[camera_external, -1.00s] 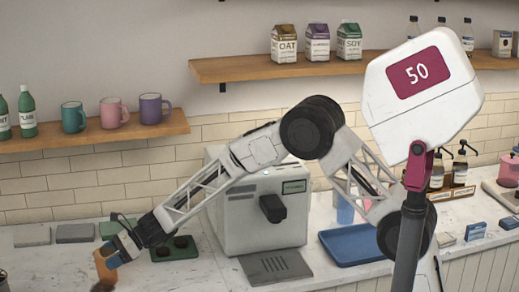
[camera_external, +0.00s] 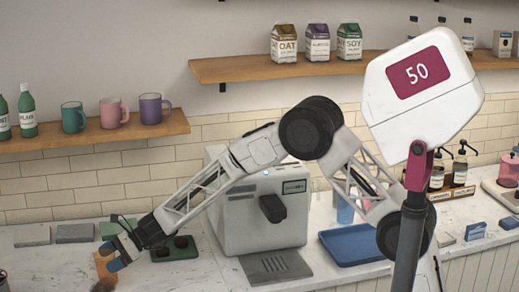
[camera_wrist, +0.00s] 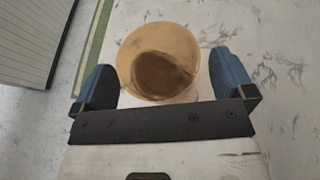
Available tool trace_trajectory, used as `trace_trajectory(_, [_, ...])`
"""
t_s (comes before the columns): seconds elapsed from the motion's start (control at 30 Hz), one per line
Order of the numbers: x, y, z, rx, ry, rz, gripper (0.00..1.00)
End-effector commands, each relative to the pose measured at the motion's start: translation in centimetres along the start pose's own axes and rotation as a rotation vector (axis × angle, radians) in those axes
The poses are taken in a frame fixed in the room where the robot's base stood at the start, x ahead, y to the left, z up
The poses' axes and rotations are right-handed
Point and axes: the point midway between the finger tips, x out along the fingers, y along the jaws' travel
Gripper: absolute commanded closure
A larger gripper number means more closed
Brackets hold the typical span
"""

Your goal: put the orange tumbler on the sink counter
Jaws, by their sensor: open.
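The orange tumbler (camera_wrist: 134,52) stands between the two blue fingers of my open gripper (camera_wrist: 168,88) in the wrist view. I look into its open top, which is dark brown inside. A small gap seems to show between the tumbler and each finger. In the external view the tumbler (camera_external: 103,266) is at the lower left on the marble counter (camera_external: 185,282), with my gripper (camera_external: 114,256) beside it and partly in front of it. The sink counter cannot be clearly made out in these views.
A coffee machine (camera_external: 262,225) stands behind my arm, with a blue tray (camera_external: 355,248) to its right. A green tray (camera_external: 174,250) and grey mats (camera_external: 75,234) lie near my gripper. A dark brown, blurred thing (camera_external: 103,286) is at the bottom edge.

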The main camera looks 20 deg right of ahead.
Motion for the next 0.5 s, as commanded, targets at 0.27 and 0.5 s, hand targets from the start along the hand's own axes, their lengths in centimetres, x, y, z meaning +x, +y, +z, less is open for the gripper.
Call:
trace_trajectory(0.27, [-1.6,-0.1,0.1,0.001,-0.001,-0.001,0.00])
trace_trajectory(0.5, [-4.8,-0.1,0.2,-0.001,-0.001,-0.002,0.00])
